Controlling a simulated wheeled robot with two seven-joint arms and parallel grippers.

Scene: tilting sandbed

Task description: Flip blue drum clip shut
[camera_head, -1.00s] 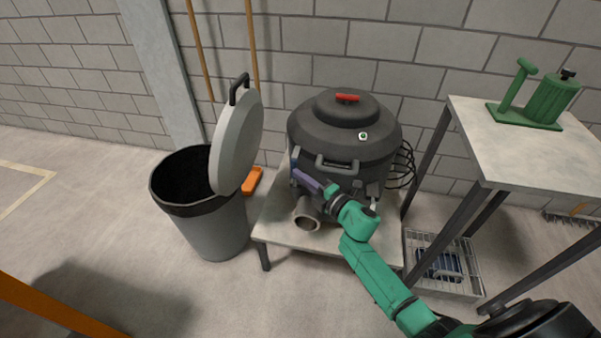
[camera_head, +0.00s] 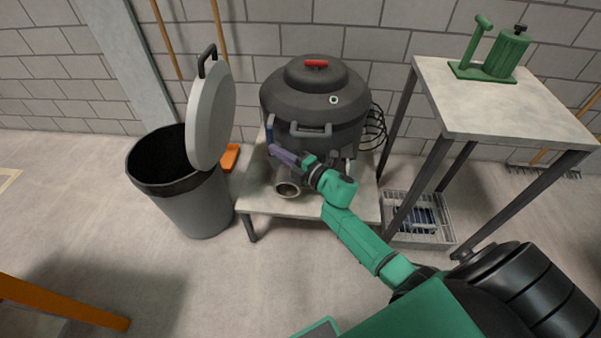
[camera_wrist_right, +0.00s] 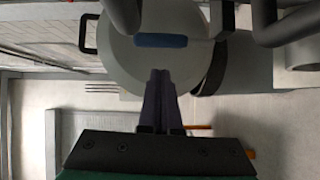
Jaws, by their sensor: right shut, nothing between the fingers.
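The dark grey drum (camera_head: 314,115) stands on a low table, with its lid on and a red handle on top. Its blue clip (camera_head: 269,132) shows as a short bar at the drum's left front, below the lid rim. In the wrist view the blue clip (camera_wrist_right: 160,40) lies crosswise just beyond my fingertips. My right gripper (camera_head: 273,150) is shut and empty, its purple-grey fingers just below the clip; it also shows in the wrist view (camera_wrist_right: 160,74). I cannot tell whether the fingertips touch the clip. My left gripper is not in view.
A grey bin (camera_head: 200,205) with a raised lid (camera_head: 211,115) stands left of the low table (camera_head: 256,196). A pipe mouth (camera_head: 288,188) sticks out below the drum, close under my right gripper. A taller table (camera_head: 500,100) with a green pump (camera_head: 490,55) stands right.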

